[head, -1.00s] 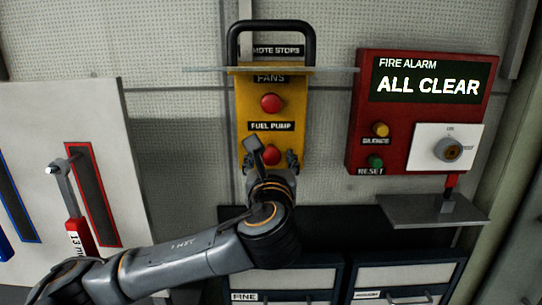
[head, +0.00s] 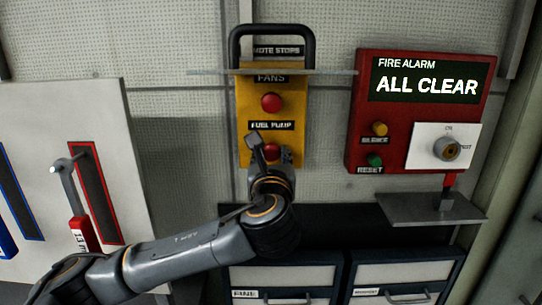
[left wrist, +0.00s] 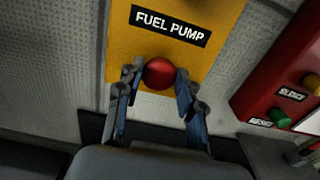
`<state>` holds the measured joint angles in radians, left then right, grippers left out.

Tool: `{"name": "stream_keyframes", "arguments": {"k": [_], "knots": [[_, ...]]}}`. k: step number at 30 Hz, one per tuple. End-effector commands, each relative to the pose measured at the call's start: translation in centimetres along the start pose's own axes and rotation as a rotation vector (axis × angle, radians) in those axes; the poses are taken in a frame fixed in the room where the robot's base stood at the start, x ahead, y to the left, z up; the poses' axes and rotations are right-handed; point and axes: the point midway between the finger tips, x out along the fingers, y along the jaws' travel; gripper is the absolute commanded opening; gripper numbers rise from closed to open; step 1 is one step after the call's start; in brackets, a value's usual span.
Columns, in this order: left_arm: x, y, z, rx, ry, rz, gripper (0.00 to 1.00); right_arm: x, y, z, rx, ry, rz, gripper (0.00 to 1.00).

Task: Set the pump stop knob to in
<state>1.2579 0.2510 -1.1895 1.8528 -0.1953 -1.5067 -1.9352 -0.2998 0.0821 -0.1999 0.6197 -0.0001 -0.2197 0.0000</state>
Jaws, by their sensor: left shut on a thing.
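The pump stop knob is a red round knob (head: 272,151) under the FUEL PUMP label on the yellow remote stops panel (head: 291,86). In the left wrist view the red knob (left wrist: 159,73) sits between the two fingertips of my left gripper (left wrist: 155,80), which is shut on it. In the head view my left gripper (head: 270,158) covers the lower part of the knob. How far in or out the knob stands cannot be told. My right gripper is not in view.
A second red knob (head: 271,102) sits above, under the FANS label. A black guard handle (head: 272,30) tops the panel. To the right are a red fire alarm box (head: 365,110) and a grey shelf (head: 430,208). A lever (head: 73,205) stands at left.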

Motion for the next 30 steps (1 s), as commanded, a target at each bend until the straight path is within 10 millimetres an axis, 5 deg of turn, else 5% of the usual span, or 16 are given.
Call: {"name": "stream_keyframes", "arguments": {"k": [3, 4, 7, 19, 30], "knots": [[0.1, 0.1, 0.3, -0.002, -0.006, 0.002, 0.0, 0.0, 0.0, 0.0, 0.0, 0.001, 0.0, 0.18], [0.1, 0.1, 0.3, -0.002, -0.006, 0.003, 0.41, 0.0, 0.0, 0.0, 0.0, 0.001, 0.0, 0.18], [0.1, 0.1, 0.3, -0.001, -0.006, 0.002, 0.61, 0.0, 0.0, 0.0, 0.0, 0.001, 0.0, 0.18], [-0.6, 0.0, 0.2, -0.001, -0.005, -0.001, 0.61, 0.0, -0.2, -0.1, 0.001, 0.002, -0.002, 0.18], [-7.7, -0.1, 0.1, -0.001, -0.005, -0.003, 0.61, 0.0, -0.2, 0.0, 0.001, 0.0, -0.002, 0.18]]}}
